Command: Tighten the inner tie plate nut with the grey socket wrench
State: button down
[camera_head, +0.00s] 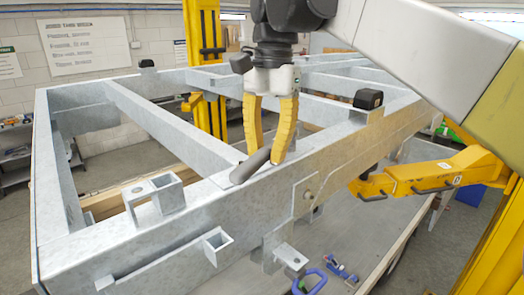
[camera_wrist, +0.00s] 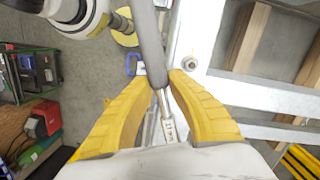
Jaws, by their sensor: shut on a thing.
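My gripper (camera_head: 272,155) has two yellow fingers and is shut on the grey socket wrench (camera_head: 250,167), just above the top of the near rail. In the wrist view the fingertips (camera_wrist: 160,84) close on the wrench, with its dark grey handle (camera_wrist: 149,42) pointing up the picture. Its bright metal shaft (camera_wrist: 168,123), with small lettering, runs back between the fingers. A nut with a washer (camera_wrist: 190,63) sits on the pale metal to the right of the handle, apart from the wrench. In the head view a bolt head (camera_head: 307,195) shows on the rail's outer plate. The inner side there is hidden.
The galvanised trailer frame (camera_head: 90,245) has crossbars and open bays. Square brackets (camera_head: 167,192) stand on the near rail, and a black block (camera_head: 368,99) sits farther right. A yellow lift arm (camera_head: 425,175) reaches under the right side. Blue shackles (camera_head: 312,281) hang or lie below.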

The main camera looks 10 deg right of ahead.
jog(key=shift+w+a+m, duration=0.25)
jog(key=shift+a+m, duration=0.15)
jog(key=shift+w+a+m+p, duration=0.55)
jog(key=shift+w+a+m, duration=0.1)
jog(key=shift+m, duration=0.25)
jog(key=shift+w+a+m+p, duration=0.55)
jog(key=shift+w+m, duration=0.15)
jog(key=shift+m, duration=0.2)
jog(key=shift+s, duration=0.1)
